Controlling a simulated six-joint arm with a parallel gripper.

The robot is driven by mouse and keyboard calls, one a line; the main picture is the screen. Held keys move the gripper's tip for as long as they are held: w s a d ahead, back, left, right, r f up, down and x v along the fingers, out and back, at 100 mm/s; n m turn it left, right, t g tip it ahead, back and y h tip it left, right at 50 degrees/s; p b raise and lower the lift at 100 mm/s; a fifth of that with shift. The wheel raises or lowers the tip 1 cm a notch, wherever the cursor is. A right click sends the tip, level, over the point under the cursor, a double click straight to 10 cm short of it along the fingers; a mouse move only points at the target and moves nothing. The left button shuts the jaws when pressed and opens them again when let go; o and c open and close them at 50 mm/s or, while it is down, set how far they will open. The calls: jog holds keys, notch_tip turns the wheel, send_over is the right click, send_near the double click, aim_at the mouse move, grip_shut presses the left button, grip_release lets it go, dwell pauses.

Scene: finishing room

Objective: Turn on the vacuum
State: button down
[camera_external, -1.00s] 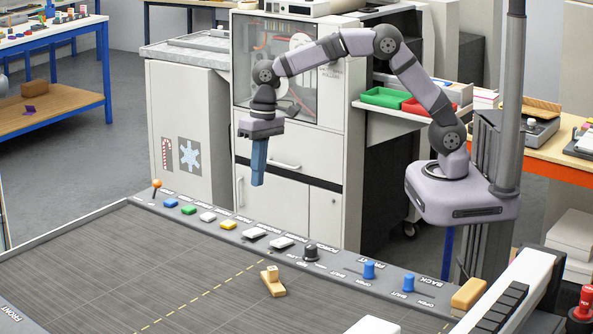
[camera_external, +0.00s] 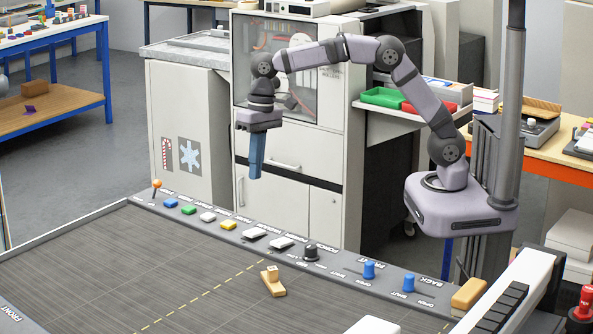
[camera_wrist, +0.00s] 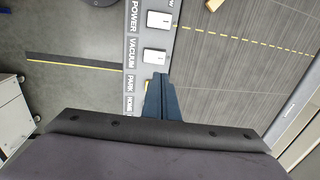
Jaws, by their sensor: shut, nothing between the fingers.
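The vacuum switch is a white rocker (camera_wrist: 155,56) beside the printed word VACUUM (camera_wrist: 133,52) in the wrist view. It also shows in the external view (camera_external: 255,233), on the grey control strip. Its on or off position is too small to tell. My gripper (camera_external: 255,177) has its blue fingers shut, empty and pointing down. It is above the strip, apart from it. In the wrist view, the fingertips (camera_wrist: 160,76) appear just below the vacuum switch, partly over the yellow button (camera_wrist: 149,85) by the PARK label.
A like white rocker by the POWER label (camera_wrist: 158,19) is next to the vacuum switch. The strip also carries a black knob (camera_external: 310,253), blue sliders (camera_external: 368,270), a green button (camera_external: 188,210) and an orange-tipped lever (camera_external: 157,185). A small wooden block (camera_external: 272,285) is on the bed.

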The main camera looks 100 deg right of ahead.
aim_at(250, 232)
jog(key=shift+a, duration=0.15)
jog(key=shift+r, duration=0.1)
dwell(0.3)
jog(key=f+p, duration=0.1)
jog(key=f, duration=0.3)
jog(key=w+a+f+p, duration=0.1)
jog(key=f, duration=0.4)
jog(key=f+p, duration=0.2)
jog(key=f, duration=0.2)
jog(key=shift+w+a+f, duration=0.25)
jog(key=shift+w+f, duration=0.05)
jog(key=shift+f, duration=0.15)
jog(key=shift+f, duration=0.1)
